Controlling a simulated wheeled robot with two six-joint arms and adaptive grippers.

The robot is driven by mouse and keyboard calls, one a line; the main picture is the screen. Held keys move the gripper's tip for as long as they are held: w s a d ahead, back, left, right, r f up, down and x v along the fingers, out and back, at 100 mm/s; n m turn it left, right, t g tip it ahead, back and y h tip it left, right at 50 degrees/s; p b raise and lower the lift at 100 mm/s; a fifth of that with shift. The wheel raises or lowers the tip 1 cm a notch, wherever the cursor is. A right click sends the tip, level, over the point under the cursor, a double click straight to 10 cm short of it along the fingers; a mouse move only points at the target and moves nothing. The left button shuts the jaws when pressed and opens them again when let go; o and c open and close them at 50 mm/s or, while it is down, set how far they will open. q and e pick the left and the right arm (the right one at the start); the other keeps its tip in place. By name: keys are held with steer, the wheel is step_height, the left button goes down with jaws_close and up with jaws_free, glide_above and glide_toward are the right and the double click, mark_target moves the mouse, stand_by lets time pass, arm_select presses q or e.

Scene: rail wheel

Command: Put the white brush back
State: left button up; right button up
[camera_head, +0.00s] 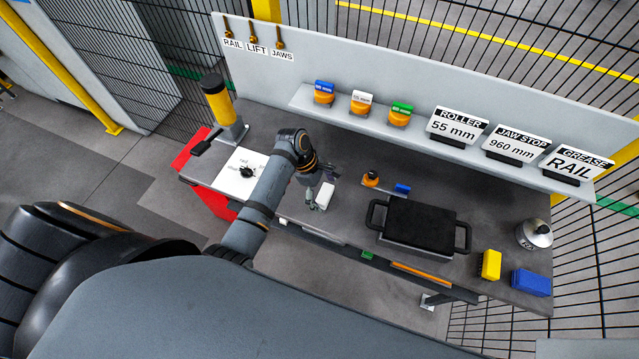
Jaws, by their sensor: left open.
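A small white block (325,196), which looks like the white brush, is at the front part of the grey workbench (345,222). My left gripper (314,197) is open, pointing down at the white block's left side. The fingers are small and partly hidden by the wrist, so I cannot tell whether they touch the block. A white-topped piece with an orange base (361,101) stands on the back shelf (339,110), between a blue-topped one (324,92) and a green-topped one (400,114). My right gripper is not in view.
A black-lidded case (418,222) with handles stands right of my gripper. Near it are an orange piece (371,178) and a blue block (402,188). A yellow block (490,265), blue block (531,283) and metal can (535,235) are at the right. A yellow-black post (219,101) stands left.

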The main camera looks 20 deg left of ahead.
arm_select(q)
steer(key=b+v, duration=0.2)
steer(key=v, duration=0.8)
steer(key=shift+r, duration=0.25)
